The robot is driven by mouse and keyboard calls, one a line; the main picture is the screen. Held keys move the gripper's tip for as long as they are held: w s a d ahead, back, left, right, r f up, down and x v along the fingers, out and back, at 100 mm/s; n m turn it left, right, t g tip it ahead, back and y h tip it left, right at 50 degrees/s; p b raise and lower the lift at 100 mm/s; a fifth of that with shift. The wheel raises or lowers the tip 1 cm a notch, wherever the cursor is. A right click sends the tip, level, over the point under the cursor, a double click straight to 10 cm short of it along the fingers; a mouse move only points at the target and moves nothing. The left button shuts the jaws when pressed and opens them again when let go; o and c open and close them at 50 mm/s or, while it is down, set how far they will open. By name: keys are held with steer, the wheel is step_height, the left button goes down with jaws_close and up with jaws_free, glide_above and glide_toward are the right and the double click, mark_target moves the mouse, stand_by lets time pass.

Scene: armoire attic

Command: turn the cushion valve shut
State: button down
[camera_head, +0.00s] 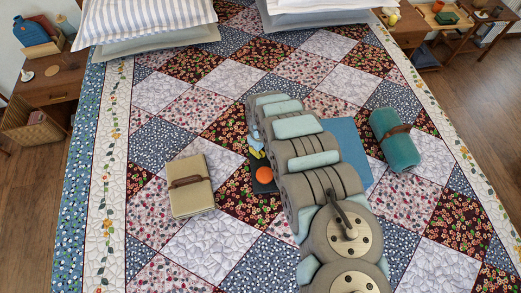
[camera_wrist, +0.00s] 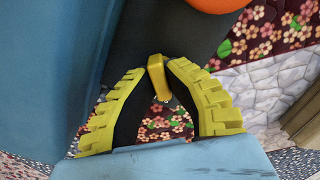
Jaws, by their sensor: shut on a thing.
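My gripper (camera_wrist: 158,72) is shut on a small yellow valve handle (camera_wrist: 157,85). Its toothed yellow fingers, with dark inner sides, close on the handle from both sides. The handle stands at a dark panel (camera_wrist: 125,35); its turn angle is hard to read. In the head view my gripper (camera_head: 257,150) shows as a bit of yellow at the arm's left edge. The dark panel (camera_head: 262,187) shows below it with a round orange part (camera_head: 267,174). The orange part also shows at the top of the wrist view (camera_wrist: 215,3). A flat blue cushion (camera_head: 350,140) lies partly hidden behind my arm.
A beige folded bundle with a brown strap (camera_head: 186,203) lies left of the panel. A teal roll with a brown strap (camera_head: 399,151) lies right of the cushion. Pillows (camera_head: 150,18) lie at the far end. The patchwork quilt (camera_head: 200,85) is mostly clear on the left.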

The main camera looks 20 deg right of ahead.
mark_target(261, 151)
steer(key=shift+n, duration=0.6)
steer(key=c, duration=1.1)
jaws_free()
steer(key=shift+r, duration=5.95)
